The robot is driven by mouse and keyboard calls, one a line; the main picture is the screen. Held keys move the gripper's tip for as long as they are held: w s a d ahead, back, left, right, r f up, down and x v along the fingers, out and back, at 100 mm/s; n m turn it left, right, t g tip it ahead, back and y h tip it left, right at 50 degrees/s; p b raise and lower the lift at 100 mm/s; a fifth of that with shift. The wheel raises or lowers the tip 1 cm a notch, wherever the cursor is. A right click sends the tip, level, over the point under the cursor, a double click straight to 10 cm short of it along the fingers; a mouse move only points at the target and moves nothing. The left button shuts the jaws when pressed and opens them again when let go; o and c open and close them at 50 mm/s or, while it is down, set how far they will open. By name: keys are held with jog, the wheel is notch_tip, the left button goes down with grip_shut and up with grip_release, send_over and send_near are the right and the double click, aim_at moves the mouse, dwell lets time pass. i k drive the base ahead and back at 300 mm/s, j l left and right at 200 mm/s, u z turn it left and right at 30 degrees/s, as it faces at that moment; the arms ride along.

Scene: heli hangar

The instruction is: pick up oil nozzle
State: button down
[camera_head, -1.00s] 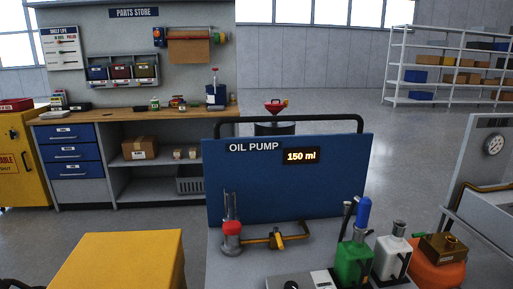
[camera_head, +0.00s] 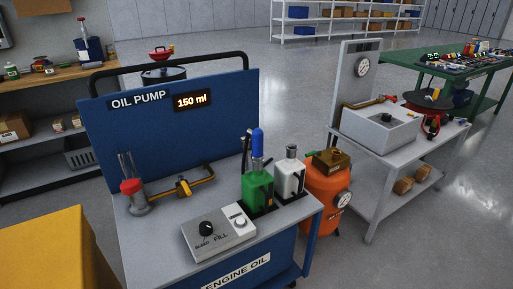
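The blue oil pump cart (camera_head: 190,130) stands in front of me, with its display reading 150 ml. On its grey top lies a yellow and dark fitting on a bent brass-coloured pipe (camera_head: 183,188). At its left stands a grey cylinder with a red band and thin prongs (camera_head: 133,192). A green bottle (camera_head: 258,190) with an upright blue part (camera_head: 257,142) stands at the right, beside a white bottle (camera_head: 289,176). I cannot tell for sure which of these parts is the oil nozzle. My gripper is not in view.
An orange tank (camera_head: 328,195) stands right of the cart. Further right are a grey bench (camera_head: 375,160) and a green table (camera_head: 490,85). A yellow block (camera_head: 50,245) is at lower left.

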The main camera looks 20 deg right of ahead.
aim_at(258, 155)
jog(key=i+j+z, duration=0.4)
jog(key=i, duration=0.15)
jog(key=i+j+z, duration=0.45)
jog(key=i+l, duration=0.05)
jog(key=i, duration=0.05)
